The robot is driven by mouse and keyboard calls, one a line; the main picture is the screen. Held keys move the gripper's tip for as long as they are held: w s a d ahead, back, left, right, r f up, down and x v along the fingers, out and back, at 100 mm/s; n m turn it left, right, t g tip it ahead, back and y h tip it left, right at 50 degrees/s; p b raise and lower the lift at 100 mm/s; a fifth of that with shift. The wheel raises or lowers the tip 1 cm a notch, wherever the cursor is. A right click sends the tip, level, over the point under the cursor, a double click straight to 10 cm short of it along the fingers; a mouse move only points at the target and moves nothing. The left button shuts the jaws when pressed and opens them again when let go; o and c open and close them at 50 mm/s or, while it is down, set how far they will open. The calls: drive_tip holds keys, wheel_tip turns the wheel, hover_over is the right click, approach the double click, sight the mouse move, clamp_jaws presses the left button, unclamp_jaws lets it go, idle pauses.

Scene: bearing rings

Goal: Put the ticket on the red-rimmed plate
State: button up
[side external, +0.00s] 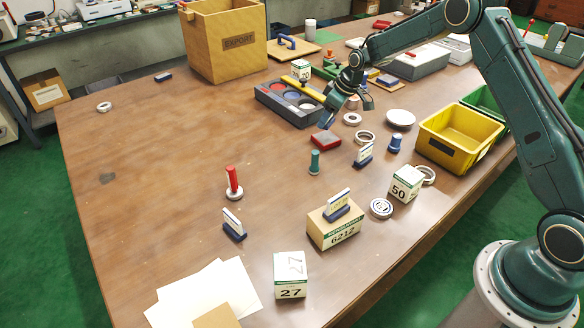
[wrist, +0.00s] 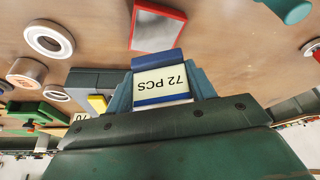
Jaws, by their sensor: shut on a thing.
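My gripper (wrist: 163,86) is shut on a ticket (wrist: 162,80), a white card reading "72 PCS" with blue edges, held between its two teal fingers. The red-rimmed plate (wrist: 157,28) shows just beyond the ticket in the wrist view, with a grey centre. In the side view my gripper (side external: 331,115) points down just behind the red-rimmed plate (side external: 325,139), which lies flat on the table. The ticket is hard to make out in the side view. The wrist view does not settle how high it is above the table.
A grey tray (side external: 264,98) with round wells stands close to the left of my gripper. A teal peg (side external: 314,162), another ticket (side external: 364,155) and several rings (side external: 364,137) stand nearby. Yellow (side external: 428,151) and green bins are at the right. The left table area is mostly clear.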

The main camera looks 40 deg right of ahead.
sight(330, 121)
drive_tip(key=shift+f, duration=0.1)
drive_tip(key=shift+f, duration=2)
drive_tip(key=shift+f, duration=0.1)
drive_tip(key=o, duration=1)
drive_tip(key=v, duration=1.2)
drive_tip(key=shift+s, duration=0.1)
